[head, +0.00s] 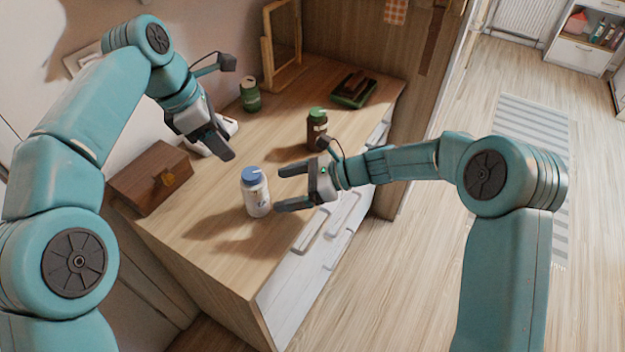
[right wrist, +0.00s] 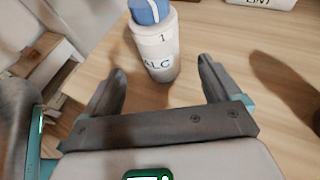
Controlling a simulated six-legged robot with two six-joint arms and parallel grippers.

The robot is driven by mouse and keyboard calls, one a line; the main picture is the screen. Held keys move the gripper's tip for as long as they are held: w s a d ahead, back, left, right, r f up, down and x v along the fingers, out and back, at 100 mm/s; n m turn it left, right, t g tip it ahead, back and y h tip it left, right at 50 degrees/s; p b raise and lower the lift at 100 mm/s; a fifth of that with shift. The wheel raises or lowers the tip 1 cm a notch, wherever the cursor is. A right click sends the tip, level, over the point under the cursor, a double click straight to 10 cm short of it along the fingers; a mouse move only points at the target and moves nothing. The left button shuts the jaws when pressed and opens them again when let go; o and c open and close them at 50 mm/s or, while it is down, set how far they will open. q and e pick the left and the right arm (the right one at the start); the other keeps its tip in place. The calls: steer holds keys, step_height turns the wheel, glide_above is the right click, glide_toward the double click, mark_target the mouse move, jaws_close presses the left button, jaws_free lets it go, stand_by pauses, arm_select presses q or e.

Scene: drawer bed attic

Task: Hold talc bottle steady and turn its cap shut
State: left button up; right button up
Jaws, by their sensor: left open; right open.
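The talc bottle (head: 256,196) is white with a blue cap (head: 252,175) and stands upright on the wooden dresser top. In the right wrist view the bottle (right wrist: 158,50) shows part of its lettering, with its blue cap (right wrist: 149,10) on top, cut by the frame edge. My right gripper (head: 281,188) is open just right of the bottle, its fingers pointing at it. In the wrist view the open fingers (right wrist: 163,85) lie short of the bottle, which stands beyond and between them. My left gripper (head: 215,146) is above the dresser, up and left of the bottle, and open.
A brown wooden box (head: 150,178) sits at the left edge. A green tin (head: 250,95), a brown bottle with green cap (head: 317,128) and a green tray with a brush (head: 353,92) stand farther back, near a framed mirror (head: 282,45). The front dresser top (head: 225,250) is clear.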

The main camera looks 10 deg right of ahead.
mark_target(258, 195)
steer(key=x, duration=0.7)
steer(key=shift+a+f, duration=0.1)
steer(key=shift+a, duration=0.25)
steer(key=shift+w, duration=0.1)
